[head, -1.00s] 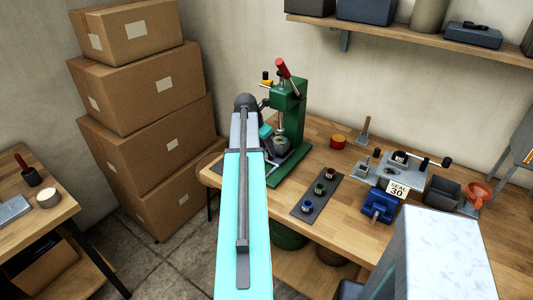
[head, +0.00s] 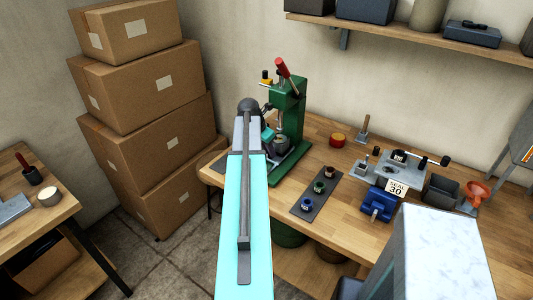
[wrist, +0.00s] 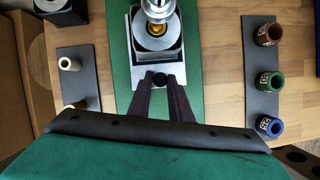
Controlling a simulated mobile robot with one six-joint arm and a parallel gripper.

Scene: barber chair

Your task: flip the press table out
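The green press (head: 290,110) with a red-handled lever stands at the back of the bench. In the wrist view its steel table (wrist: 158,65) sits on the green base, below the ram (wrist: 156,8), and has a brass-coloured centre. Whether either finger touches the knob I cannot tell. In the head view my arm hides much of this area.
A dark strip with brown, green and blue bushings (head: 319,188) lies right of the press. Another strip with pale pieces (wrist: 72,75) lies left. A blue vise (head: 378,204) and a grey fixture are further right. Stacked boxes (head: 145,120) stand left of the bench.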

